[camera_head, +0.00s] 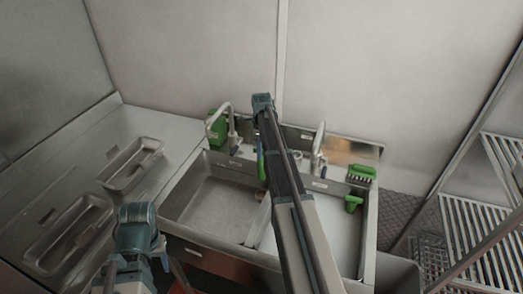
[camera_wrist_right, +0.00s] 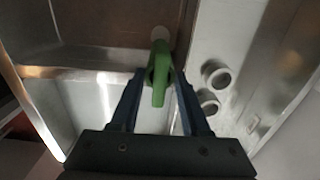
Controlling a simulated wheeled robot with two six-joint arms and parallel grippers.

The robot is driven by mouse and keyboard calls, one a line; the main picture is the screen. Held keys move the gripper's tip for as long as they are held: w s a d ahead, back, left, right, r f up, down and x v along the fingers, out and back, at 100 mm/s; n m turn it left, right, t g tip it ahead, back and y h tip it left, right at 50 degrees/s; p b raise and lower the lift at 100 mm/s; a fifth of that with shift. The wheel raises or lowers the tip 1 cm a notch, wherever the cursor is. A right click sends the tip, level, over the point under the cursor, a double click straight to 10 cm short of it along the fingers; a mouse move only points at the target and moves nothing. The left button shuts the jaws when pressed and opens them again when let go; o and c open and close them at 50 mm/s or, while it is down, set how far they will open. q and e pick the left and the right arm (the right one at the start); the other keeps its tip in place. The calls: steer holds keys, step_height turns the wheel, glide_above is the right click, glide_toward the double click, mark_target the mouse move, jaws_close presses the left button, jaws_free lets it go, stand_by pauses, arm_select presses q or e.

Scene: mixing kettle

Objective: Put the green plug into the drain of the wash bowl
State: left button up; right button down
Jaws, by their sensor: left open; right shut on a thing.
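In the right wrist view the green plug (camera_wrist_right: 158,78) is a green piece held upright between the two fingers of my right gripper (camera_wrist_right: 160,88), which is shut on it. A pale round spot, perhaps a drain, shows just beyond it. In the head view green shows beside my right arm (camera_head: 261,165), above the double sink; the arm hides most of the gripper and the plug. The left bowl (camera_head: 208,203) is empty in its visible part; its drain is not clear. My left gripper (camera_head: 165,262) is low at the left, in front of the sink, partly hidden, open and empty.
A green brush (camera_head: 361,172) lies on the sink's back right ledge and another green item (camera_head: 353,203) on the right bowl's edge. Two taps (camera_head: 318,150) stand at the back. A metal tray (camera_head: 132,165) is on the left counter. A rack (camera_head: 490,225) stands right.

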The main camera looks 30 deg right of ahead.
steer(key=b, duration=0.3)
glide_above(261, 174)
steer(key=w+d, duration=0.1)
steer(key=w, duration=0.1)
step_height(261, 174, down, 4)
arm_select(q)
step_height(261, 174, down, 4)
steer(key=shift+w+f, duration=0.15)
steer(key=shift+f, duration=0.1)
arm_select(e)
steer(key=shift+s+d+f, duration=0.1)
steer(key=shift+s+f, duration=0.05)
steer(key=shift+f, duration=0.15)
arm_select(q)
steer(key=shift+f, duration=0.1)
step_height(261, 174, down, 6)
steer(key=b, duration=0.6)
arm_select(e)
step_height(261, 174, down, 6)
steer(key=shift+r, duration=0.1)
steer(key=shift+f, duration=0.2)
